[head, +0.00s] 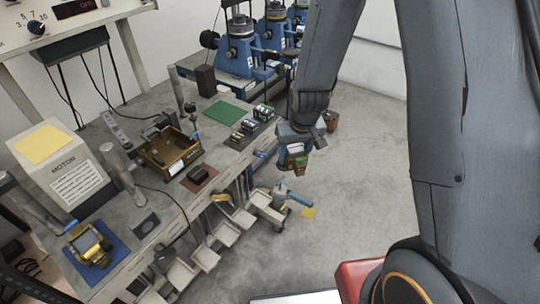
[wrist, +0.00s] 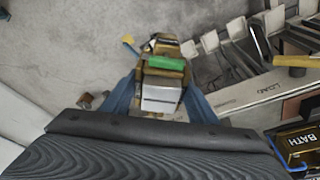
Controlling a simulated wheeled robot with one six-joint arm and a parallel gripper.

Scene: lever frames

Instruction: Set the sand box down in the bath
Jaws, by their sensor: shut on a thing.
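The sand box (wrist: 163,68), a small brass-brown box with a green block and a whitish block showing on it, is between the blue fingers of my gripper (wrist: 160,98) in the wrist view. In the head view my gripper (head: 297,145) is shut on the sand box (head: 294,162) and holds it in the air, beyond the bench's right edge and above the floor. The bath (head: 168,152) is an open brass-coloured tray on the bench, to the left of my gripper and apart from it. In the wrist view the bath (wrist: 297,143) shows its BATH label at the lower right.
Blue presses (head: 240,50) stand behind.

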